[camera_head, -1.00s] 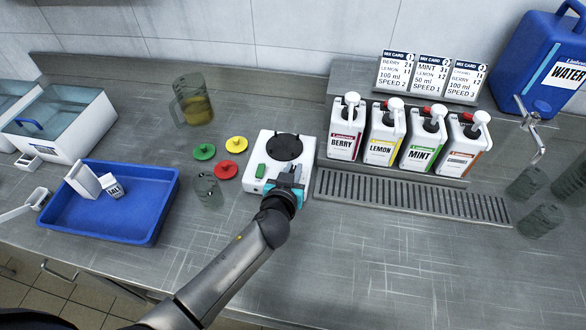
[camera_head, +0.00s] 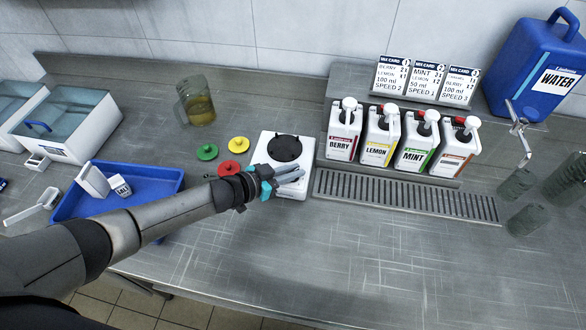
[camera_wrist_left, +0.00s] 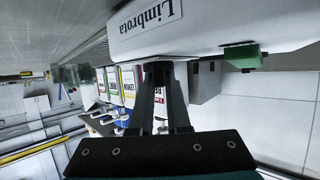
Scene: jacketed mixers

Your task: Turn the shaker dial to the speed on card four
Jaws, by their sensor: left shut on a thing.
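The shaker (camera_head: 308,158) is a white box with a round black platform (camera_head: 285,148) on top. It stands mid-counter, and its labelled front face also shows in the wrist view (camera_wrist_left: 150,28). My left gripper (camera_head: 297,174) reaches in from the left at the shaker's front edge. In the wrist view its dark fingers (camera_wrist_left: 160,72) are shut on the shaker dial, which they mostly hide, so its setting cannot be read. A green switch (camera_wrist_left: 243,56) is beside them. Three mix cards (camera_head: 425,80) stand on the shelf. Their numbers are too small to read surely. My right gripper is not in view.
Several pump bottles (camera_head: 380,137) stand right of the shaker behind a drain grate (camera_head: 410,198). Green, yellow and red lids (camera_head: 229,168), a jug (camera_head: 196,103) and a blue tray (camera_head: 75,205) lie left. The front-right counter is clear.

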